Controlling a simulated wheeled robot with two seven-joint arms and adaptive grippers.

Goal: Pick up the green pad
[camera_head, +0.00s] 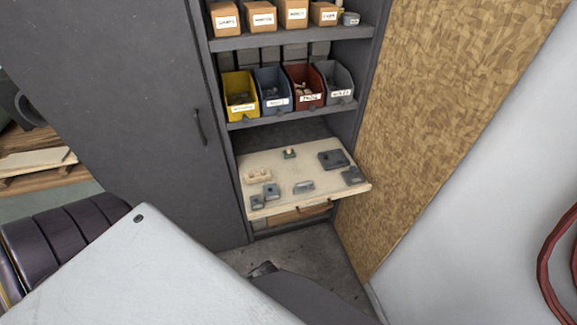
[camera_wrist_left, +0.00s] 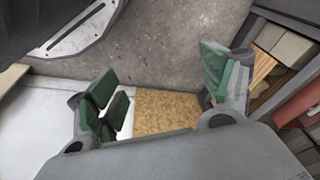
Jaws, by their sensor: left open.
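A small dark greenish piece with a light part (camera_head: 290,153) stands near the back edge of the cream pull-out shelf (camera_head: 318,196) in the head view. It is the only greenish piece I make out there, but it is too small to tell surely as the green pad. My left gripper (camera_wrist_left: 160,84) is open and empty in the left wrist view, with green faces on its fingers. Concrete floor and a tan board show beyond and between the fingers. The shelf pieces are not visible in that view. My right gripper is not in view.
Several grey blocks, including a large one (camera_head: 332,160), and a cream holed block (camera_head: 257,176) lie on the shelf. Above are yellow (camera_head: 239,98), blue, red and grey bins. A closed grey cabinet door (camera_head: 130,100) is left; a chipboard panel (camera_head: 440,110) is right.

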